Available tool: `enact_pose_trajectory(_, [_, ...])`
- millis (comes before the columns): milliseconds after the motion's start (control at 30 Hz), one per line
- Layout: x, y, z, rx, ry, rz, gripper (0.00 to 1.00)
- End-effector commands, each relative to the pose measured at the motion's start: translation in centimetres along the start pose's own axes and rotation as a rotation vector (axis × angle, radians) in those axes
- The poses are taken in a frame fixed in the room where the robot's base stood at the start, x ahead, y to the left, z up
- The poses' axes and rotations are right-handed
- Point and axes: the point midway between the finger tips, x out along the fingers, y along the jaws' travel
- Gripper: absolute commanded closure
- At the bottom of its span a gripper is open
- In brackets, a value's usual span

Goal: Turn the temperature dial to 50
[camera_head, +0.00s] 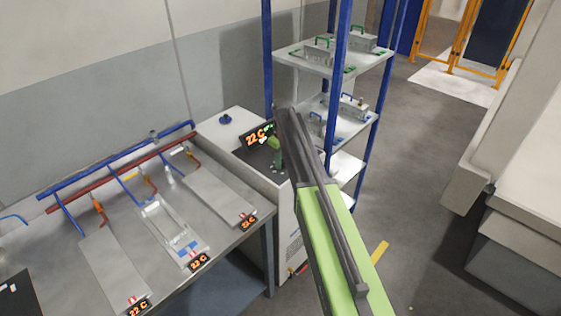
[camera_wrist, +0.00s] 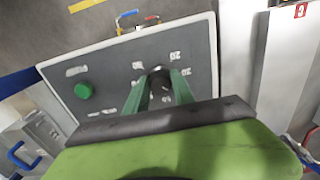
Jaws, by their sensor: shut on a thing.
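The temperature dial (camera_wrist: 160,88) is a dark knob on a grey control panel (camera_wrist: 110,72) in the wrist view, with white number marks around it. My gripper (camera_wrist: 165,78) has its two green fingers on either side of the dial, shut on it. The dial's pointer is hidden, so I cannot tell its setting. In the head view, my gripper (camera_head: 272,146) reaches the panel on top of the white cabinet. A display (camera_head: 259,134) there reads 22 C in orange.
A green round button (camera_wrist: 84,90) is left of the dial. A metal bench (camera_head: 105,240) with plates, small displays and blue and red pipes stands at left. A blue-post shelf (camera_head: 345,62) with metal parts stands behind the cabinet. Floor (camera_head: 425,150) at right is mostly clear.

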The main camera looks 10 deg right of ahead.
Motion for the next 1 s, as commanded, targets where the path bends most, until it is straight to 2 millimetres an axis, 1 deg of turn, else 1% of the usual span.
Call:
enact_pose_trajectory(33, [0.02, -0.29, -0.05, 0.008, 0.0, -0.006, 1.0])
enact_pose_trajectory(267, [0.03, -0.29, 0.01, 0.13, -0.001, -0.006, 1.0])
enact_pose_trajectory(700, [0.04, -0.38, 0.05, 0.495, -0.005, -0.005, 1.0])
enact_pose_trajectory(1000, [0.04, -0.41, 0.07, 0.677, -0.006, -0.005, 1.0])
